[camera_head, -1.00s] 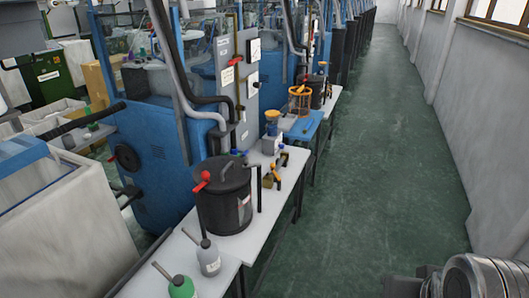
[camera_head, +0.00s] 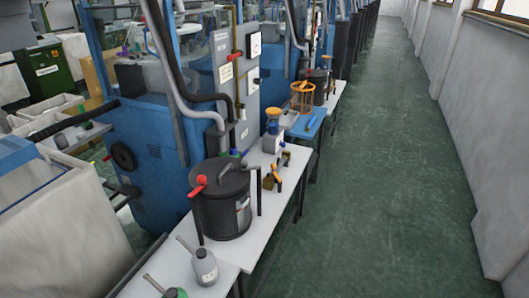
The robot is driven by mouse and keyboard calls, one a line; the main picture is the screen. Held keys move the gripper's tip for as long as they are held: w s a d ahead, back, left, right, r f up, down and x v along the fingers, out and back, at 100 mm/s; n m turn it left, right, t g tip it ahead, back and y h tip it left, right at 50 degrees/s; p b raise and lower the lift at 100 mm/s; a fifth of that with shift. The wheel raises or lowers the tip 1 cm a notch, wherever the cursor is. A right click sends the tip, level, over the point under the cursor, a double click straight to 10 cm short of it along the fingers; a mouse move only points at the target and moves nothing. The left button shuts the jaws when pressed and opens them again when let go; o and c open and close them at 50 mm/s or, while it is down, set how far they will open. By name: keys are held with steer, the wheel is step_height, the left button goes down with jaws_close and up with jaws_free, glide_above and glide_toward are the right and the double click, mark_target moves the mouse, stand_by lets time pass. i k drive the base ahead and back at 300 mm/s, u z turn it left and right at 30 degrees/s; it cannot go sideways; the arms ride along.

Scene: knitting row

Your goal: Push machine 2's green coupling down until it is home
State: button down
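A blue knitting machine (camera_head: 150,160) stands left of the centre, with a grey panel (camera_head: 236,85) on its aisle side. A small green piece (camera_head: 236,153) shows low by the panel, behind the black drum; it may be the green coupling, but it is too small to tell how it sits. A grey hose (camera_head: 190,90) comes down along the machine, and its lower end is near that piece. I cannot read a machine number. My gripper is not in view.
A black lidded drum (camera_head: 222,198) with a red-knobbed handle stands on a white table (camera_head: 262,232), partly in front of the green piece. Grey oil cans (camera_head: 204,264), yellow-black tools (camera_head: 272,178) and an orange cage-like holder (camera_head: 302,97) stand along the tables. The green aisle floor (camera_head: 390,180) is clear.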

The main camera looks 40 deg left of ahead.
mark_target(237, 155)
steer(key=z, duration=0.45)
steer(key=i, duration=1.2)
steer(key=u, duration=3.15)
